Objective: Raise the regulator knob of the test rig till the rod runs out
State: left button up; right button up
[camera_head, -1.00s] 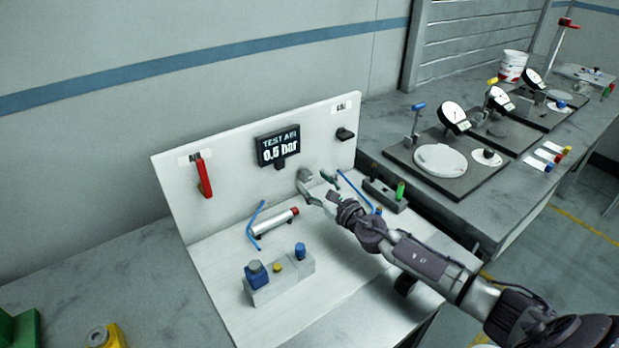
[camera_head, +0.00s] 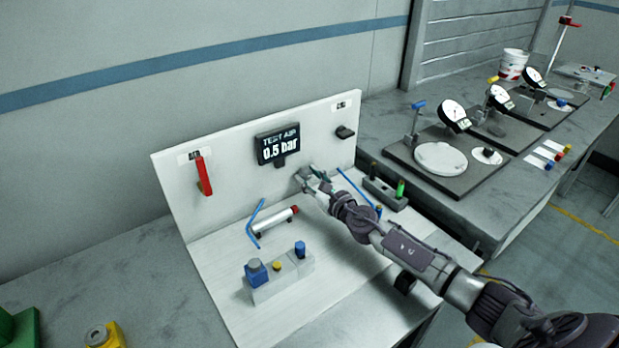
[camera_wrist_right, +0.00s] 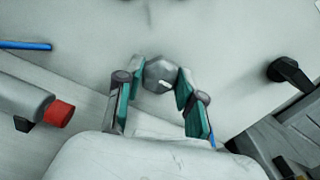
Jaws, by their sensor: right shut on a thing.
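The regulator knob (camera_wrist_right: 160,74) is a grey faceted knob with a white mark, on the upright white panel of the test rig (camera_head: 225,215). My right gripper (camera_wrist_right: 158,88) has its two teal-padded fingers around the knob, one on each side, shut on it. In the head view the right gripper (camera_head: 306,178) is at the panel below the display and hides most of the knob. The display (camera_head: 279,147) reads TEST AIR 0.5 bar. A grey cylinder (camera_head: 272,223) with a red end lies left of the gripper; no extended rod is visible. My left gripper is not in view.
A red lever (camera_head: 204,176) is on the panel's left, a black handle (camera_head: 345,132) on its right. Blue tubes (camera_head: 253,226) run near the cylinder. A grey block (camera_head: 280,279) with blue and yellow parts stands in front. Dial gauges (camera_head: 452,114) stand on the right bench.

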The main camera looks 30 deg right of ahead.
jog(key=m, duration=0.3)
jog(key=o, duration=1.1)
jog(key=shift+o, duration=0.2)
jog(key=s, duration=0.4)
jog(key=s+d, duration=0.1)
jog(key=s, duration=0.7)
jog(key=shift+d, duration=0.35)
